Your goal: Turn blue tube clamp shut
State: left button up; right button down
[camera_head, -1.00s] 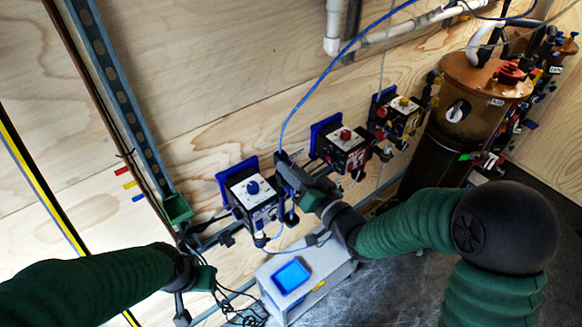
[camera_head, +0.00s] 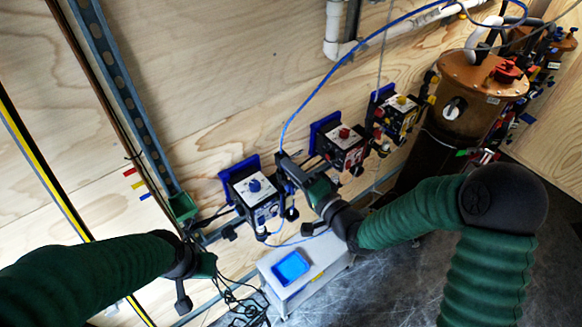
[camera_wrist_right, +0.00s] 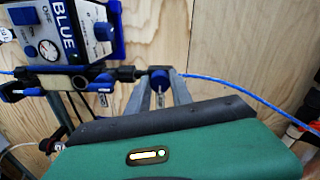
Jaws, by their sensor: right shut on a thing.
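The blue tube clamp (camera_wrist_right: 158,77) shows in the right wrist view as a blue knob on a dark fitting, with the blue tube (camera_wrist_right: 215,80) running right from it. My right gripper (camera_wrist_right: 160,90) has its two grey fingers closed around the clamp, one on each side. In the head view my right gripper (camera_head: 284,165) reaches up to the fitting beside the box with the blue knob (camera_head: 254,186) and hides the clamp. My left gripper (camera_head: 188,288) hangs low at the left, away from the boxes; its fingers are not clear.
The box labelled BLUE (camera_wrist_right: 65,30) is close on the left in the wrist view. A red-knob box (camera_head: 344,146) and a yellow-knob box (camera_head: 400,108) sit further right on the plywood wall. A blue tray (camera_head: 290,268) rests on a grey case below. A brown cylinder (camera_head: 478,85) stands right.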

jog(key=shift+s+f, duration=0.1)
jog(key=shift+f, duration=0.25)
jog(key=c, duration=1.5)
grip_release()
jog(key=shift+o, duration=1.2)
jog(key=shift+d, duration=0.1)
jog(key=shift+o, duration=0.6)
jog(key=shift+d+r, duration=0.1)
jog(key=shift+r, duration=0.1)
